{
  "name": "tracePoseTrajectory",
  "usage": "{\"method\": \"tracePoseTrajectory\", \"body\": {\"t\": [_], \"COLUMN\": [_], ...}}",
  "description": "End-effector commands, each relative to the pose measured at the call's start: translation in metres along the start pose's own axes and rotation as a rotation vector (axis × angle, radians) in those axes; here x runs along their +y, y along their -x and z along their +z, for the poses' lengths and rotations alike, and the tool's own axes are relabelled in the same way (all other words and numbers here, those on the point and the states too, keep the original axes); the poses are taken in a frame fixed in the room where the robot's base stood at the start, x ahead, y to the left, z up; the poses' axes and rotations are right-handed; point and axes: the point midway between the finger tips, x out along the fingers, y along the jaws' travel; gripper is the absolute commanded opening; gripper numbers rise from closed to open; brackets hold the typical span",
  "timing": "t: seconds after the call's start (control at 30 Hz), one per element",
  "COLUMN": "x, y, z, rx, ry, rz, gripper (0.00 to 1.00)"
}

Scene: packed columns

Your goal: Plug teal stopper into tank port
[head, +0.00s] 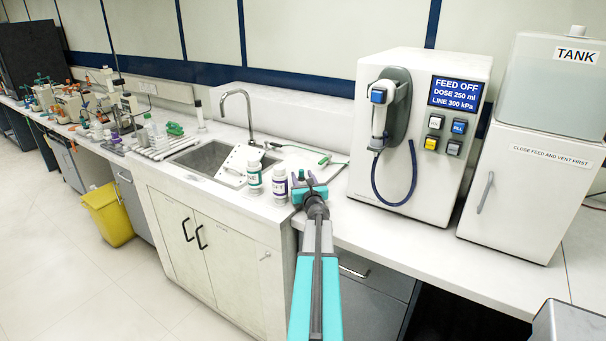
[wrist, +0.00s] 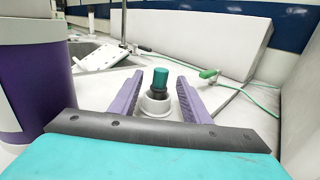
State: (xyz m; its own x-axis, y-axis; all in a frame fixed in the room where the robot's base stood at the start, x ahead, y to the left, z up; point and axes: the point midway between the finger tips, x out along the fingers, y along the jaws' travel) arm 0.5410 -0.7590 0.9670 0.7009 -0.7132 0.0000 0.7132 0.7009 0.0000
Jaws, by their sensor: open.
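In the wrist view the teal stopper (wrist: 160,77) stands upright on a dark neck in a pale round holder (wrist: 155,106) on the counter. My gripper (wrist: 160,84) is open, with one purple finger on each side of the stopper in the picture. Gaps show on both sides; I cannot tell whether the stopper is between the fingertips or just beyond them. In the head view my gripper (head: 308,182) is over the counter by the sink, and I cannot make out the stopper there. The tank (head: 552,86) stands at the far right; I cannot identify its port.
The purple one looms at left in the wrist view (wrist: 38,90). A sink (head: 208,160) lies behind; a feed machine (head: 425,135) stands right. A green-ended hose (wrist: 209,74) is nearby.

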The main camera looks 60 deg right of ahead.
Motion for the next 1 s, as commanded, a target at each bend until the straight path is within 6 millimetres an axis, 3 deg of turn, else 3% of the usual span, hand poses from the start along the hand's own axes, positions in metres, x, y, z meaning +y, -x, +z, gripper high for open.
{"method": "tracePoseTrajectory", "body": {"t": [0.23, 0.83, 1.0], "x": [0.0007, 0.0015, 0.0017], "y": [-0.0155, -0.016, -0.016], "z": [0.0004, 0.0001, 0.0001], "rx": [0.0, 0.0, 0.0], "ry": [0.0, 0.0, 0.0], "rz": [0.001, 0.001, 0.002], "gripper": [0.43, 0.43, 0.16]}}
